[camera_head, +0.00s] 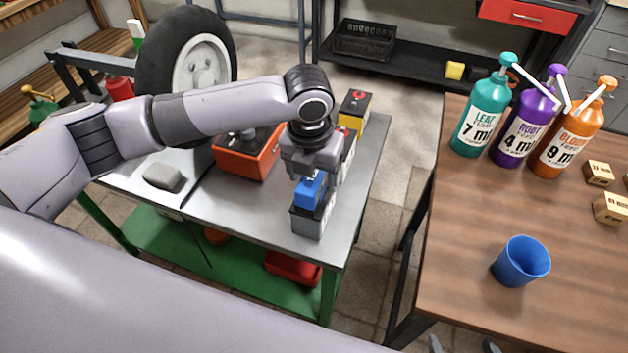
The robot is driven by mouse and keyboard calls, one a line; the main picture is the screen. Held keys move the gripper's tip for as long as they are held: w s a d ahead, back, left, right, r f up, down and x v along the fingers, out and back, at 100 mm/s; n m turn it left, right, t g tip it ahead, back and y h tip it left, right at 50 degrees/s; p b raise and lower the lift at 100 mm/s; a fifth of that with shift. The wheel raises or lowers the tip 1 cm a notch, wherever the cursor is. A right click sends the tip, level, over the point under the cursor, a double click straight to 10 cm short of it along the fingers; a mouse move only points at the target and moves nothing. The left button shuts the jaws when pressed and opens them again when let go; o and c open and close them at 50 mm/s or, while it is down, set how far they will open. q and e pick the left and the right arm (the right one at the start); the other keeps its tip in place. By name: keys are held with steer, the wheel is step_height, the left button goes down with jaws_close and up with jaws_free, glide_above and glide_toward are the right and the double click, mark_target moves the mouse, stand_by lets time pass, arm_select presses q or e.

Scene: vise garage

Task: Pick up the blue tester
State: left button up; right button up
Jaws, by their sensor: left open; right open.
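The blue tester (310,190) is a small blue block with dark markings on its upper part. It sits at the top of a grey block (312,222) near the right front corner of the metal-topped bench (235,205). My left gripper (315,172) is open and points down right over the tester, hiding part of its top. I cannot tell whether the fingers touch it. My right gripper (463,346) shows only as two spread dark fingertips at the bottom edge, in front of the wooden table, open and empty.
Behind my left gripper stand a red-orange box (248,158) and a yellow-and-black block (354,110). A grey lump (163,177) lies at left. The wooden table (455,240) holds a blue cup (521,262), teal (484,115), purple (527,120) and orange (572,130) bottles, and small tan boxes.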

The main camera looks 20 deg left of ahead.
arm_select(q)
steer(key=shift+f+p, duration=0.25)
steer(key=shift+p, duration=0.05)
stand_by(0.4)
steer(key=c, duration=1.2)
